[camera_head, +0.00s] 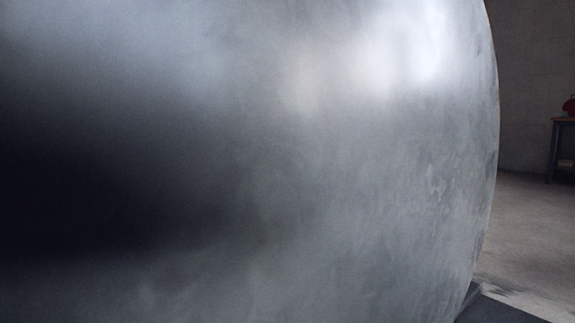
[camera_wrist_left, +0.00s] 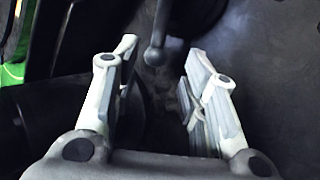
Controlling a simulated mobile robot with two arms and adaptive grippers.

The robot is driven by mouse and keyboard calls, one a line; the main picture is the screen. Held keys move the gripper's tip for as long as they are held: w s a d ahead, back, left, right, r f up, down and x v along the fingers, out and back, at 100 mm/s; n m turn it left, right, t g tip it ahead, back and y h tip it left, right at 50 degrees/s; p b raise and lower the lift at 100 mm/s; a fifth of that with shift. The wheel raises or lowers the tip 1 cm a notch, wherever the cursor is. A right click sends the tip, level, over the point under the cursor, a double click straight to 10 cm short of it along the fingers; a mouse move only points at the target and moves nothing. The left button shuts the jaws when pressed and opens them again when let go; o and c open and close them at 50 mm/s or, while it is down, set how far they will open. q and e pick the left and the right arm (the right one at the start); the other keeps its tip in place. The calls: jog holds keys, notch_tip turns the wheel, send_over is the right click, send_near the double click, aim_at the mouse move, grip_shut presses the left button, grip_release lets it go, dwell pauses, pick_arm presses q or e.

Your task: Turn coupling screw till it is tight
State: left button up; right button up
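In the left wrist view my left gripper (camera_wrist_left: 162,52) is open, its two pale fingers well apart. A dark bar with a rounded end (camera_wrist_left: 155,52) hangs down from the top of the picture and ends between the fingertips. It may be the handle of the coupling screw, but the screw itself cannot be made out. No finger visibly touches the bar, and I cannot tell how far beyond the tips it lies. Neither gripper shows in the head view, and my right gripper is in no view.
A large, smooth, curved grey metal surface (camera_head: 350,180) fills most of the head view and blocks what is behind it. At the right are open floor (camera_head: 530,230) and a table (camera_head: 562,122) with a red object (camera_head: 569,107). The left wrist view shows a green part (camera_wrist_left: 12,73).

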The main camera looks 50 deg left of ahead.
pick_arm(q)
jog(key=p+x, duration=0.1)
jog(key=x, duration=0.9)
jog(key=shift+a+r, duration=0.15)
jog(key=shift+r, duration=0.25)
jog(key=shift+c, duration=0.5)
grip_shut()
